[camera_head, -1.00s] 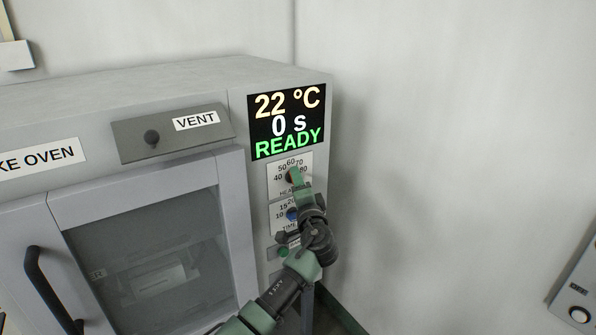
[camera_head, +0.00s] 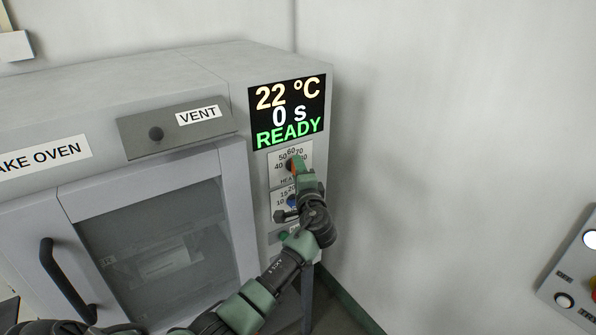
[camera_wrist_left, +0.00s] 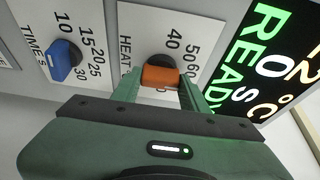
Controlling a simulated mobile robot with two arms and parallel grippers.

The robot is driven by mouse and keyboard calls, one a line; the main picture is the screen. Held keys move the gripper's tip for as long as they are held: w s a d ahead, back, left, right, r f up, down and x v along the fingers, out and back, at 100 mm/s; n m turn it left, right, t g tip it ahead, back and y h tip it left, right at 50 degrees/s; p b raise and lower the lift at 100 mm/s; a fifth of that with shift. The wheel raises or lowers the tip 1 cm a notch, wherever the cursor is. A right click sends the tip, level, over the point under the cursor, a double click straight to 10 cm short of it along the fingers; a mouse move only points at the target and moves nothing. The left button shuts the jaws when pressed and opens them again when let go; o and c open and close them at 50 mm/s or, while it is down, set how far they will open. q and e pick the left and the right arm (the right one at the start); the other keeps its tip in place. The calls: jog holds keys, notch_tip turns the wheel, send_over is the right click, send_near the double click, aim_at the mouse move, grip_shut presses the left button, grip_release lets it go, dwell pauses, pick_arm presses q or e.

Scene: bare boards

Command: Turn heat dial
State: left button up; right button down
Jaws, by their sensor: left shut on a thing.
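The heat dial has an orange grip (camera_wrist_left: 160,76) on a dark round base, beside a printed scale in the left wrist view. In the head view the heat dial (camera_head: 290,165) is partly hidden by my left gripper (camera_head: 299,165). My left gripper (camera_wrist_left: 160,90) has one green finger on each side of the orange grip and is shut on it. The display (camera_head: 287,111) above reads 22 °C, 0 s and READY. My right gripper is not in view.
The blue time dial (camera_wrist_left: 64,61) sits below the heat dial on the oven front. A button panel (camera_head: 570,280) is at the right.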

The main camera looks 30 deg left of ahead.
pick_arm(q)
jog(key=o, duration=1.4)
jog(key=b+v, duration=0.2)
jog(key=v, duration=0.5)
jog(key=shift+s+d, duration=0.3)
jog(key=shift+d, duration=0.05)
jog(key=shift+f, duration=0.1)
